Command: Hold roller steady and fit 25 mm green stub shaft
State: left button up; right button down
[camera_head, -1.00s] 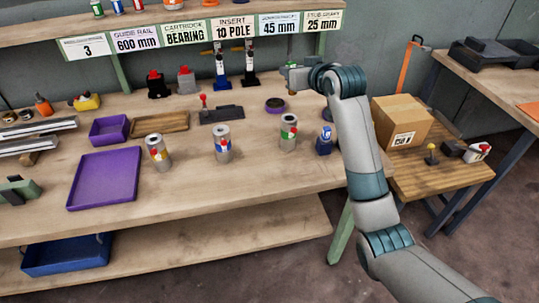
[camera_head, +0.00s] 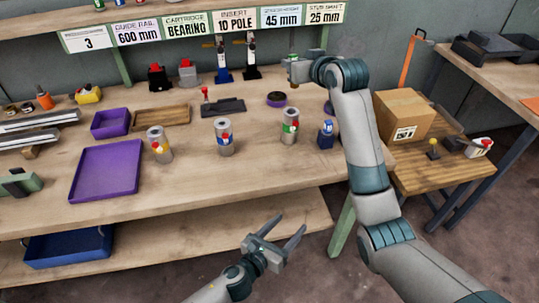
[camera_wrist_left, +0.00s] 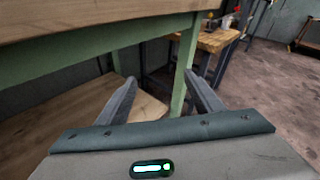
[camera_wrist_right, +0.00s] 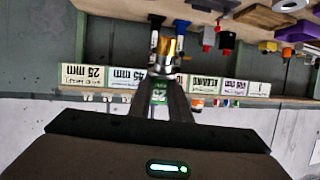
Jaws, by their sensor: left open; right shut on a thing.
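Three grey metal rollers stand upright on the wooden bench: one with red and yellow marks (camera_head: 159,150), one with blue and red marks (camera_head: 225,145), and one with green and red marks (camera_head: 290,133). My right gripper (camera_wrist_right: 174,84) is shut on a small part with a green "25" label (camera_wrist_right: 158,97) and a metallic body, which I take as the green stub shaft. In the head view my right gripper (camera_head: 294,78) is raised behind the green-marked roller, and its load is hard to make out. My left gripper (camera_head: 290,224) is open and empty, low before the bench's front edge.
Purple trays (camera_head: 106,186), a dark fixture with a red knob (camera_head: 222,106), a dark purple disc (camera_head: 276,99) and a blue item (camera_head: 326,140) are on the bench. A lower shelf (camera_head: 180,240) lies beneath. A cardboard box (camera_head: 402,115) stands at right.

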pick_arm(q)
jog(key=d+r+m+h, duration=0.2)
jog(key=d+r+m, duration=0.2)
jog(key=r+m, duration=0.45)
jog(key=n+t+y, duration=0.3)
jog(key=n, duration=0.5)
send_near(287, 132)
jog(key=shift+s+a+f, duration=0.15)
jog(key=shift+s+a, duration=0.15)
jog(key=shift+s, duration=0.35)
jog(key=shift+w, duration=0.1)
jog(key=shift+x, duration=5.85)
jog(key=shift+c, duration=0.5)
jog(key=c, duration=1.4)
pick_arm(e)
jog(key=shift+w+f+t, duration=0.15)
jog(key=shift+f+t, duration=0.6)
jog(key=shift+t, duration=0.35)
jog(key=shift+s+d+f+m+t, duration=0.15)
jog(key=shift+s+t, duration=0.1)
jog(key=shift+t, duration=0.25)
jog(key=shift+s+a+f+m+t, duration=0.1)
jog(key=shift+s+f+m+t, duration=0.1)
jog(key=shift+t, duration=0.3)
